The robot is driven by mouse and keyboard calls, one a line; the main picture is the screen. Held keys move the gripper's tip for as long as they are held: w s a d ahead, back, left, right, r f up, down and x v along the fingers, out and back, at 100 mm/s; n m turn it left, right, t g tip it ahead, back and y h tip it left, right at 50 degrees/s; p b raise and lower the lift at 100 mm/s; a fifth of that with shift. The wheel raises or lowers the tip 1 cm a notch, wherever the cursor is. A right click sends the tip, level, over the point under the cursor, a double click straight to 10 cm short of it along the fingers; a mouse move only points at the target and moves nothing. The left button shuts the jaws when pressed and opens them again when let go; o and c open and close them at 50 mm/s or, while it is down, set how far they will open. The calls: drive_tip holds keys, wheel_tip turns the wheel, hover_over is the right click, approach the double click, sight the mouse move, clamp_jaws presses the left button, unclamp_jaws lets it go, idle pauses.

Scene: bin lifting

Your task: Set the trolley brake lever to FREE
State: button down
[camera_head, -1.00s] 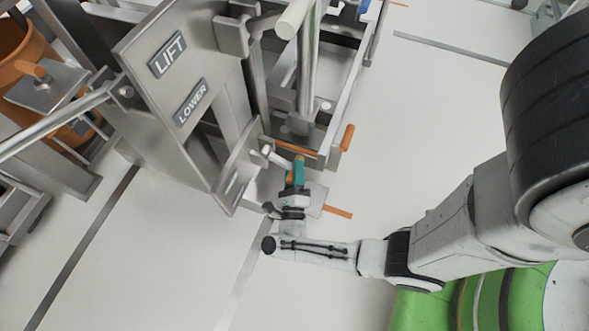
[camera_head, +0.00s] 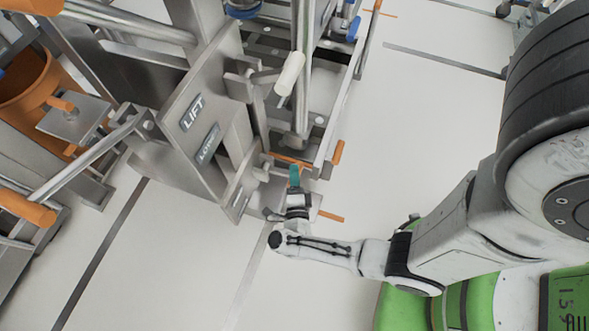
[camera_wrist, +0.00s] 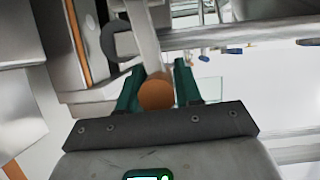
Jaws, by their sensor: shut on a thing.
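The brake lever shows in the wrist view as a grey bar (camera_wrist: 146,45) ending in a round orange-brown knob (camera_wrist: 156,92). My gripper (camera_wrist: 157,88) has its green fingers on either side of the knob and is shut on it. In the head view my gripper (camera_head: 294,177) is low beside the trolley frame, right of a small upright plate (camera_head: 240,188). The lever is mostly hidden there by the fingers. No FREE marking is readable, so the lever's setting cannot be told.
A metal panel (camera_head: 185,140) with LIFT and LOWER labels stands left of my gripper. A white-gripped handle (camera_head: 290,74) and a vertical post rise above it. An orange bin (camera_head: 30,85) is at far left. Pale floor (camera_head: 180,270) is clear below.

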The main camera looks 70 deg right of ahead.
drive_tip(key=shift+w+r+n+y+p, duration=0.15)
drive_tip(key=shift+r+n+p, duration=0.3)
drive_tip(key=shift+r+p, duration=0.15)
drive_tip(key=shift+w+r+n+y+p, duration=0.1)
drive_tip(key=shift+r+n+y+p, duration=0.05)
drive_tip(key=shift+r+n+p, duration=0.35)
drive_tip(key=shift+w+r+p, duration=0.3)
drive_tip(key=shift+r+p, duration=0.1)
drive_tip(key=shift+p, duration=0.05)
drive_tip(key=shift+w+r, duration=0.1)
drive_tip(key=c, duration=0.8)
unclamp_jaws()
drive_tip(key=shift+c, duration=0.2)
drive_tip(key=shift+a, duration=0.1)
drive_tip(key=v, duration=1)
drive_tip(key=shift+a, duration=0.35)
